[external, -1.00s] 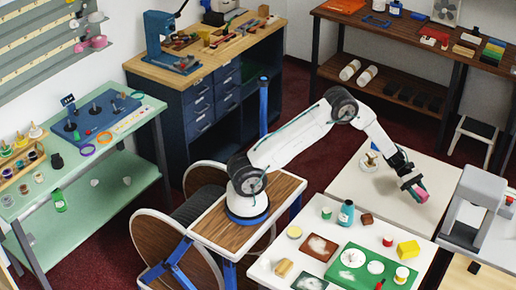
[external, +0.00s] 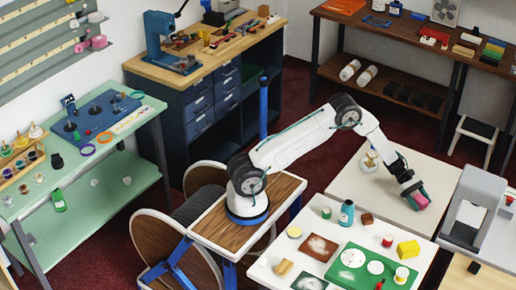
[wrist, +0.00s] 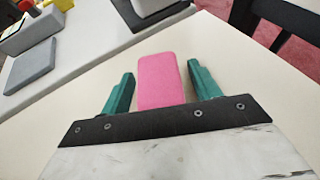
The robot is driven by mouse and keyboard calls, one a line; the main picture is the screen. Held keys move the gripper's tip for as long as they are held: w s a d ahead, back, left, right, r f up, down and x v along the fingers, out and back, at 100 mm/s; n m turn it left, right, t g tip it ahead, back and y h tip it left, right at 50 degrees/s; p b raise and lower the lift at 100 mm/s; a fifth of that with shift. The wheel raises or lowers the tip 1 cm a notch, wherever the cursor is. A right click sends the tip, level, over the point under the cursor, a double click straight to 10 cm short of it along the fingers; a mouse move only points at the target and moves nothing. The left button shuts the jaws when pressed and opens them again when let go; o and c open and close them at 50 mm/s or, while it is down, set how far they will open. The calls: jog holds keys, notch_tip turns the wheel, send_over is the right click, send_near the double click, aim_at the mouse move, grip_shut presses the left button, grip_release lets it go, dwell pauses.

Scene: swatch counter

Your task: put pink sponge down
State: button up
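The pink sponge (external: 418,202) is at the white table's surface, right below my gripper (external: 413,191). In the wrist view the sponge (wrist: 162,80) stands between the two teal fingers of my gripper (wrist: 160,75). A narrow strip of table shows between the sponge and each finger, so the gripper looks open around it. The sponge appears to rest on the bare white tabletop (wrist: 240,90); its underside is hidden.
A grey machine (external: 472,208) stands just right of the sponge. The tabletop left of the gripper is mostly clear.

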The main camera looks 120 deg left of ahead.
jog(key=shift+s+a+r, duration=0.1)
jog(key=shift+s+r, duration=0.05)
jog(key=shift+r, duration=0.1)
jog(key=v, duration=1.1)
jog(key=shift+s+a+r, duration=0.1)
jog(key=shift+s, duration=0.15)
jog(key=shift+w, duration=0.1)
